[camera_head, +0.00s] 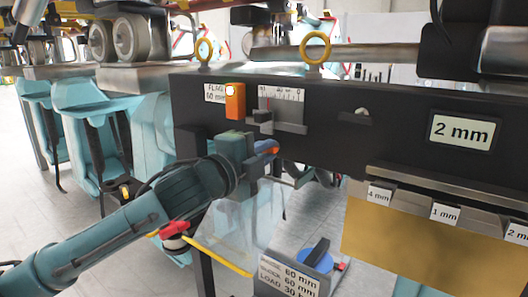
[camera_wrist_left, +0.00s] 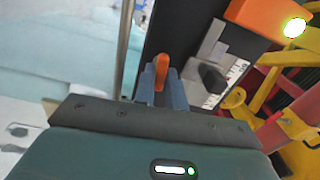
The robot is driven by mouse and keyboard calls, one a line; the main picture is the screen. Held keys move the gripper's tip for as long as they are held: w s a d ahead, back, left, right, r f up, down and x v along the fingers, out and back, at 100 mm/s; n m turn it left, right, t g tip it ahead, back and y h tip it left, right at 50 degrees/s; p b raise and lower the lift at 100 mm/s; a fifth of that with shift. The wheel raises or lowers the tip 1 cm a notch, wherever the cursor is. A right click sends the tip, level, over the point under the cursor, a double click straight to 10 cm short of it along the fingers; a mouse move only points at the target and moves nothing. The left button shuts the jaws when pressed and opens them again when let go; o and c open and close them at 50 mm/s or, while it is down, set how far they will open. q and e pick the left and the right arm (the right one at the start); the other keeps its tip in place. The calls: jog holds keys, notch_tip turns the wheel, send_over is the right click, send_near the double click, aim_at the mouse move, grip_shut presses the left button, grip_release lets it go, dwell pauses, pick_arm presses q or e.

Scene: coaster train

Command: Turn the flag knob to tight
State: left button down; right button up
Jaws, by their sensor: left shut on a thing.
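My left gripper (camera_head: 268,152) reaches in from the left to the dark beam (camera_head: 345,130) of the coaster train. Its two blue-grey fingers are shut on an orange knob (camera_head: 264,146), which I take to be the flag knob. In the left wrist view, the knob (camera_wrist_left: 161,72) stands upright between the fingertips (camera_wrist_left: 160,90). The fingers hide its base, and I cannot read any tight or loose mark. Above it is an orange block (camera_head: 235,101) with a lit lamp, beside a partly readable FLAG 60 mm label (camera_head: 214,93). My right gripper is not in view.
A ruler scale (camera_head: 281,94) with a metal slider (camera_head: 290,127) sits just above the gripped knob. A 2 mm sign (camera_head: 463,132) is on the beam at right. Below stands a box (camera_head: 285,283) with a blue disc (camera_head: 314,261) and black handle. Teal seats (camera_head: 90,110) stand at left.

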pick_arm(q)
jog(key=shift+m, duration=0.6)
jog(key=c, duration=1.5)
grip_release()
